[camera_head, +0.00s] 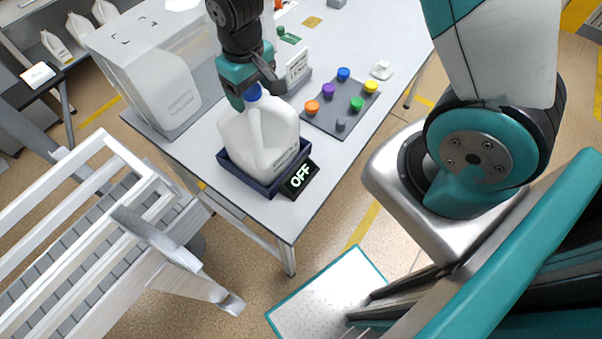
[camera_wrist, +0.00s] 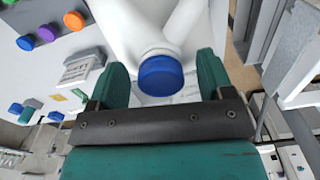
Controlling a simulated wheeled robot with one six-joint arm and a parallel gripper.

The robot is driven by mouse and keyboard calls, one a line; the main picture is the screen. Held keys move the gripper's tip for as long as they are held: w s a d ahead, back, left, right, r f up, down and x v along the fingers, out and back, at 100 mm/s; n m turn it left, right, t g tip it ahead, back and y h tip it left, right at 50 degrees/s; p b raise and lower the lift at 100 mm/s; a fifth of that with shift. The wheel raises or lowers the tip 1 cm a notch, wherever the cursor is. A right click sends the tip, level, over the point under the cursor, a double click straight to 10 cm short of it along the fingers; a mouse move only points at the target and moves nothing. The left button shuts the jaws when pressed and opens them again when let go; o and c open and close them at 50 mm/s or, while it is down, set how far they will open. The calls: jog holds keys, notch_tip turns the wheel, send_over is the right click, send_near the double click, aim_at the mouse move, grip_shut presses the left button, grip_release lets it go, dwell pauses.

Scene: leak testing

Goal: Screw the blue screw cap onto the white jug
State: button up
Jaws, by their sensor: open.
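The white jug (camera_head: 262,136) stands upright in a dark blue tray (camera_head: 232,168) on the table in the head view. The blue screw cap (camera_head: 253,92) sits on the jug's mouth, and I cannot tell how tight it is. My gripper (camera_head: 246,92) is right at the cap. In the wrist view the blue screw cap (camera_wrist: 160,75) lies between the two teal fingers of my gripper (camera_wrist: 160,84), with gaps on both sides. The white jug (camera_wrist: 150,25) shows behind the cap. My gripper is open and holds nothing.
A dark board (camera_head: 325,122) with several coloured caps is right of the jug. An "OFF" display (camera_head: 299,178) stands in front of the tray. A clear box (camera_head: 165,85) with a white jug inside is at the left. White railings (camera_head: 90,215) stand at the lower left.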

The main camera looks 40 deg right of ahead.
jog(key=n, duration=0.5)
jog(key=shift+c, duration=0.3)
grip_shut()
